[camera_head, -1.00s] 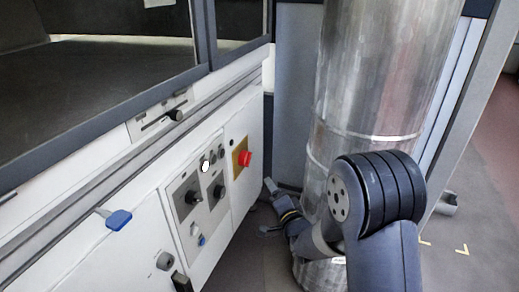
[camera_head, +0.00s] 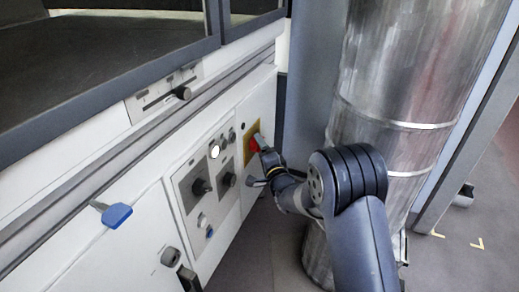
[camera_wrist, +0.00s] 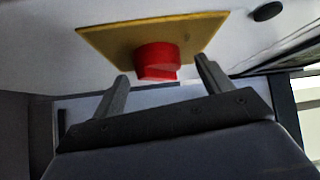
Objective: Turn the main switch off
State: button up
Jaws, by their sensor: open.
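The main switch is a red knob (camera_wrist: 157,62) on a yellow plate (camera_wrist: 105,38), set in a white cabinet front. In the head view the red knob (camera_head: 254,145) and its yellow plate (camera_head: 249,154) are partly covered by my gripper (camera_head: 262,160). In the wrist view my gripper (camera_wrist: 162,82) is open, with one finger to each side of the knob's lower end. The fingertips are close to the plate. I cannot tell whether either finger touches the knob.
Left of the switch is a grey panel (camera_head: 187,207) with dark knobs and a lit white button (camera_head: 214,152). A blue handle (camera_head: 117,215) sticks out further left. A large metal duct (camera_head: 392,90) stands close to my arm on the right.

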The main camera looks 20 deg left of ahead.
jog(key=shift+w+a, duration=0.4)
jog(key=shift+w, duration=0.05)
jog(key=shift+c, duration=0.2)
jog(key=c, duration=0.9)
